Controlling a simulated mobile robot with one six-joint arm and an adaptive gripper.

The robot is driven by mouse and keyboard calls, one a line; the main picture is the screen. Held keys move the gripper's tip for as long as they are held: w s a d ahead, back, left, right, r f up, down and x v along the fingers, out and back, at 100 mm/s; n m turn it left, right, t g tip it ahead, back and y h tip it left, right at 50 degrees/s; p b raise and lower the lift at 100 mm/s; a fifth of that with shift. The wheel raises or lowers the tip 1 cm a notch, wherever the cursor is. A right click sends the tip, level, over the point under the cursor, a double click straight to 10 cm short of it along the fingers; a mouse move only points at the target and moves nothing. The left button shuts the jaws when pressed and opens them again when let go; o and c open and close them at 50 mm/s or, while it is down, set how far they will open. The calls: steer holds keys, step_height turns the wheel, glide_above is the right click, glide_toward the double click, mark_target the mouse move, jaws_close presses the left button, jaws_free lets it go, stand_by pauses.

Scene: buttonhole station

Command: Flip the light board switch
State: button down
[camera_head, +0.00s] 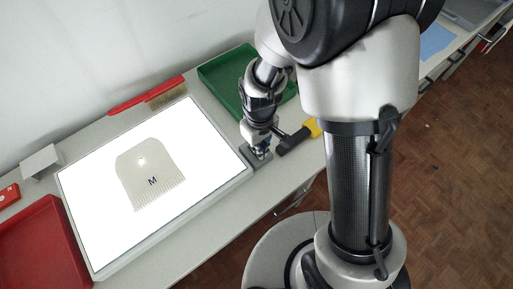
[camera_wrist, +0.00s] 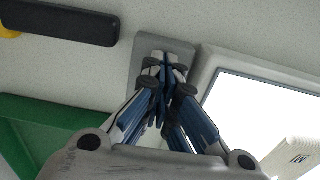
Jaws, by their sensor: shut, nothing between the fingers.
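The light board (camera_head: 215,170) glows bright white on the bench, and its corner shows at the right of the wrist view (camera_wrist: 240,95). A small grey switch box (camera_head: 262,163) sits beside the board's right edge. It shows in the wrist view as a grey rounded plate (camera_wrist: 184,48). My gripper (camera_head: 258,150) is shut and empty, pointing down at the switch box. In the wrist view its fingertips (camera_wrist: 166,66) are together over the plate and hide the switch lever; I cannot tell whether they touch it.
A pale toothed piece marked M (camera_head: 150,172) lies on the board. A black-and-yellow tool (camera_head: 295,138) lies just right of the switch box. A green tray (camera_head: 225,75) is behind, a red tray (camera_head: 40,250) at left. A red-and-tan brush (camera_head: 150,98) lies behind the board.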

steer(key=shift+r, duration=0.1)
step_height(320, 180, up, 7)
steer(key=p, duration=0.6)
stand_by(0.6)
steer(key=s+d+r+m+t, duration=0.2)
steer(key=s+d+r, duration=0.15)
steer(key=r, duration=0.65)
steer(key=s+d+r+m+t, duration=0.15)
steer(key=d+r, duration=0.25)
steer(key=r, duration=0.5)
steer(key=s+d+r+m+t, duration=0.1)
steer(key=s+d+r+m, duration=0.2)
steer(key=s+r, duration=0.2)
steer(key=s, duration=0.3)
steer(key=shift+s+d, duration=0.2)
steer(key=shift+s, duration=0.05)
steer(key=shift+a+r, duration=0.1)
steer(key=shift+r, duration=0.05)
